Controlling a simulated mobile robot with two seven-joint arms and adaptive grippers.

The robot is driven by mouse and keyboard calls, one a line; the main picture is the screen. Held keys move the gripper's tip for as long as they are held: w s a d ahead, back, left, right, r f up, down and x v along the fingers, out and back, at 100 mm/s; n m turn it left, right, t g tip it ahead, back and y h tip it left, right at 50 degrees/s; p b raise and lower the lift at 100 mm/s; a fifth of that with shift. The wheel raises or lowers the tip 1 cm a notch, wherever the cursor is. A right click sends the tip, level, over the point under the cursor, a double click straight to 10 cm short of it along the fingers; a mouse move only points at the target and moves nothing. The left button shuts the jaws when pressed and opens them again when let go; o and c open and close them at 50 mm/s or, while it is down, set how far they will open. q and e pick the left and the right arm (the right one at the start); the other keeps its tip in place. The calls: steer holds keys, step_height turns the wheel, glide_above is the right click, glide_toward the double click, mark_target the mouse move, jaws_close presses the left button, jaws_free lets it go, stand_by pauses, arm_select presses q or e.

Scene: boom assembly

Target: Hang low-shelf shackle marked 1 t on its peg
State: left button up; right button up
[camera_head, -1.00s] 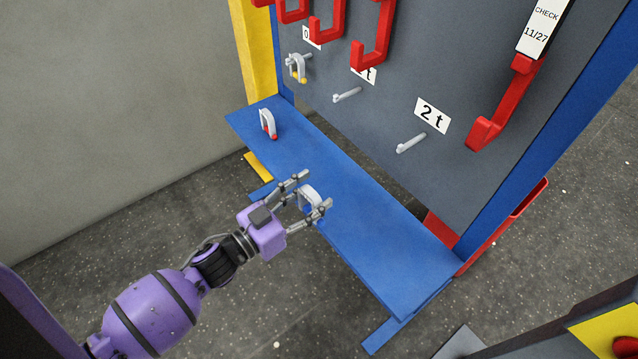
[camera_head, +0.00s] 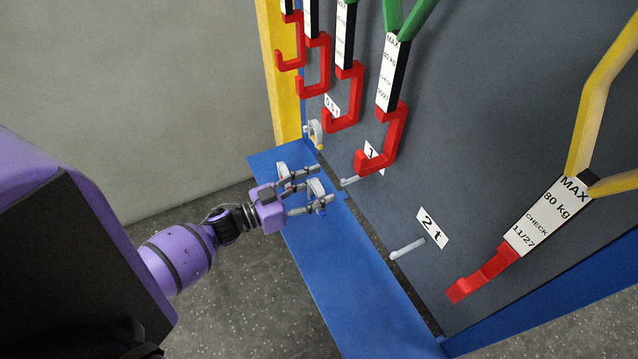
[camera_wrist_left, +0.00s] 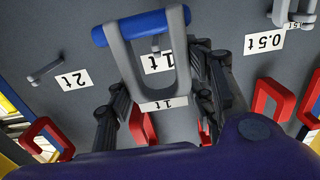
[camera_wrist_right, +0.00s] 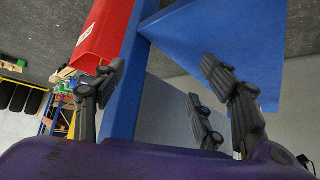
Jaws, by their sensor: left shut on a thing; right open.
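My left gripper (camera_head: 323,186) is shut on the grey shackle with a blue pin (camera_head: 315,189), held in front of the board beside the 1 t peg (camera_head: 350,181). In the left wrist view the shackle (camera_wrist_left: 122,55) hangs between the fingers (camera_wrist_left: 160,88), its white tag reading 1 t and its blue pin at the picture's top. The 1 t peg (camera_wrist_left: 156,45) shows through the shackle's opening, with its 1 t label (camera_wrist_left: 157,62); I cannot tell whether the peg passes through. My right gripper (camera_wrist_right: 160,82) is open and empty in the right wrist view.
The blue shelf (camera_head: 325,270) lies below the left gripper. A shackle with a yellow pin (camera_head: 315,131) hangs at the 0.5 t place. Several red hooks (camera_head: 385,150) hang over the board. The 2 t peg (camera_head: 405,249) is bare. A red container (camera_wrist_right: 103,35) is near the right gripper.

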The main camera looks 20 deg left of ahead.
mark_target(354, 177)
arm_select(q)
steer(key=shift+d+r, duration=0.2)
steer(key=shift+d, duration=0.05)
steer(key=shift+w+d, duration=0.15)
steer(key=shift+w, duration=0.05)
steer(key=shift+f+b+x, duration=0.15)
steer(key=shift+b+x, duration=0.25)
steer(key=shift+x, duration=1.25)
steer(key=shift+f+b+x, duration=0.15)
steer(key=shift+b+x, duration=0.25)
steer(key=shift+x, duration=2.2)
steer(key=shift+w+d+f+b, duration=0.35)
steer(key=shift+w+f+b, duration=0.25)
steer(key=shift+f+b, duration=0.1)
steer(key=shift+f, duration=0.15)
arm_select(e)
steer(key=f, duration=0.1)
steer(key=s+f, duration=0.1)
steer(key=shift+s+d+f, duration=0.15)
steer(key=shift+d+f, duration=0.15)
steer(key=shift+d, duration=0.05)
arm_select(q)
steer(key=shift+w, duration=0.1)
arm_select(e)
steer(key=shift+d+r, duration=0.1)
